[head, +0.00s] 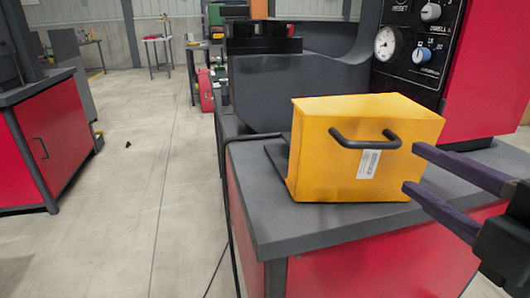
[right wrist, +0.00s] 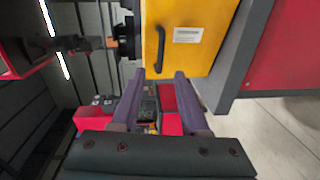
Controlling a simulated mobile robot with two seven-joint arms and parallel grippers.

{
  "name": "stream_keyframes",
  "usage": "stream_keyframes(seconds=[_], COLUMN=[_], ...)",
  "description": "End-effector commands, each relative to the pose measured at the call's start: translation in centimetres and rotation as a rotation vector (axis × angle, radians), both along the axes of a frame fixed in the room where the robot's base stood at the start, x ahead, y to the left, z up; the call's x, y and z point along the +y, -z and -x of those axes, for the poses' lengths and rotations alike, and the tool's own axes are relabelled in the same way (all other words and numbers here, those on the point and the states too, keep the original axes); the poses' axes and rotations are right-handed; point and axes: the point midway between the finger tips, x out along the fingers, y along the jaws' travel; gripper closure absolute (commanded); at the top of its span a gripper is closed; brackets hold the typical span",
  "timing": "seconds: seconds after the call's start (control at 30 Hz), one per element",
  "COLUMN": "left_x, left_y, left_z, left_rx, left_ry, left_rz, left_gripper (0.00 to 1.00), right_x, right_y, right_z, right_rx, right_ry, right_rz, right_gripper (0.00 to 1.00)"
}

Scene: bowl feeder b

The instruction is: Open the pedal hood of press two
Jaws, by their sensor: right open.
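The pedal hood (head: 335,115) is a yellow box with a black bar handle (head: 365,140) and a white label on its front. It sits down on a dark grey bench top, over a dark plate that shows at its left. What is under it is hidden. My right gripper (head: 411,168) is open and empty, to the right of the handle in the head view. In the right wrist view, the hood (right wrist: 200,15) is ahead, and the handle (right wrist: 160,50) lies just beyond and between the two fingertips (right wrist: 158,74), apparently not touched. My left gripper is not in view.
The bench top (head: 290,225) has a bare strip in front of the hood. Behind stands the press's black panel (head: 415,50) with a gauge and knobs. A red cabinet (head: 55,135) stands at the left, with open floor (head: 165,200) between. A cable hangs beside the bench.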

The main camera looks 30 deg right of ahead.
Motion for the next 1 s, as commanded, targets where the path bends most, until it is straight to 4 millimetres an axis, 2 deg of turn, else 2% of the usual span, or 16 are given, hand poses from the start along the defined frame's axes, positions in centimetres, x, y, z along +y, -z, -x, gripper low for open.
stream_keyframes(seconds=[0.17, 0.4, 0.63, 0.8, 1.0], left_x=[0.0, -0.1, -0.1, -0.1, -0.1], left_y=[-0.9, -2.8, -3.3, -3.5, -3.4], left_z=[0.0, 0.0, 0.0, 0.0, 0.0], left_rx=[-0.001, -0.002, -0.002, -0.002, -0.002], left_ry=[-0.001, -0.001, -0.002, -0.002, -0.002], left_rz=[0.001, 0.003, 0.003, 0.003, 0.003], left_gripper=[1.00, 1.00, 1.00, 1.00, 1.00], right_x=[-0.1, -1.0, -1.8, -2.1, -2.1], right_y=[-0.1, 0.0, 0.8, 1.0, 1.1], right_z=[-1.1, -5.0, -8.3, -9.5, -9.6], right_rx=[0.000, -0.003, -0.001, 0.000, 0.002], right_ry=[-0.009, -0.008, -0.005, -0.005, -0.005], right_rz=[0.007, 0.008, 0.006, 0.006, 0.004], right_gripper=[0.55, 0.55, 0.55, 0.55, 0.55])
